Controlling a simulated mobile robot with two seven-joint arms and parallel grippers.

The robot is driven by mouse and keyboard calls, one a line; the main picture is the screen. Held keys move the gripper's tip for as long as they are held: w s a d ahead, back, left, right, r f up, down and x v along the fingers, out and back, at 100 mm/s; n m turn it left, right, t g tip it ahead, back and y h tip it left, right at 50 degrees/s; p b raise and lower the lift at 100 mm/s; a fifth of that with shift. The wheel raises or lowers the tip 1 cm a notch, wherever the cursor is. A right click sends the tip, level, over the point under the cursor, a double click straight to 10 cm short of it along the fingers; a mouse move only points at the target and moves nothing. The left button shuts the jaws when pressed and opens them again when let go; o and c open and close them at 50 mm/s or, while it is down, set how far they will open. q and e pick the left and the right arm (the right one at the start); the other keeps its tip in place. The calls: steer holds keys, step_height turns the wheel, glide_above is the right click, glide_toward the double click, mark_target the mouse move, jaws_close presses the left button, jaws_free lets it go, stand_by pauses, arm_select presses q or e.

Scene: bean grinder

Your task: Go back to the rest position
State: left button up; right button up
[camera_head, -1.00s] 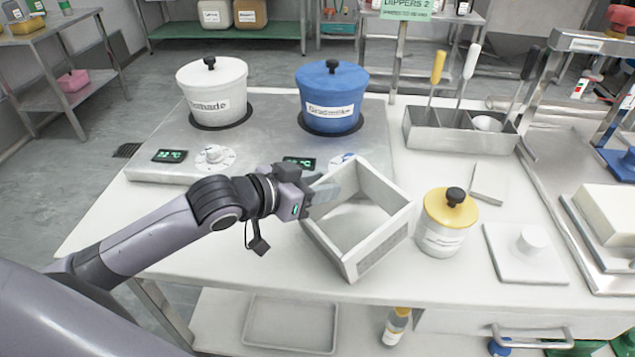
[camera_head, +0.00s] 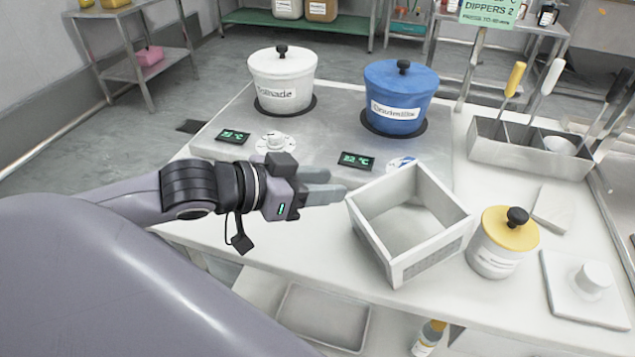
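My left gripper (camera_head: 325,185) reaches in from the left over the front of the hotplate unit. Its two fingers point right and are apart, with nothing between them. The fingertips are just left of a white open-topped box (camera_head: 430,258), which looks empty and stands at an angle on the white table. My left arm (camera_head: 135,200) stretches across the table's front left corner. My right gripper is not in view.
A white pot (camera_head: 283,82) and a blue pot (camera_head: 398,100) stand on the steel hotplate unit (camera_head: 330,130). A yellow-lidded jar (camera_head: 503,245) is right of the box. A utensil holder (camera_head: 485,148) is behind it. Floor is free at the left.

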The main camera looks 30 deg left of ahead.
arm_select(q)
steer(key=shift+s+a+r, duration=0.1)
steer(key=shift+s+r, duration=0.05)
steer(key=shift+s, duration=0.2)
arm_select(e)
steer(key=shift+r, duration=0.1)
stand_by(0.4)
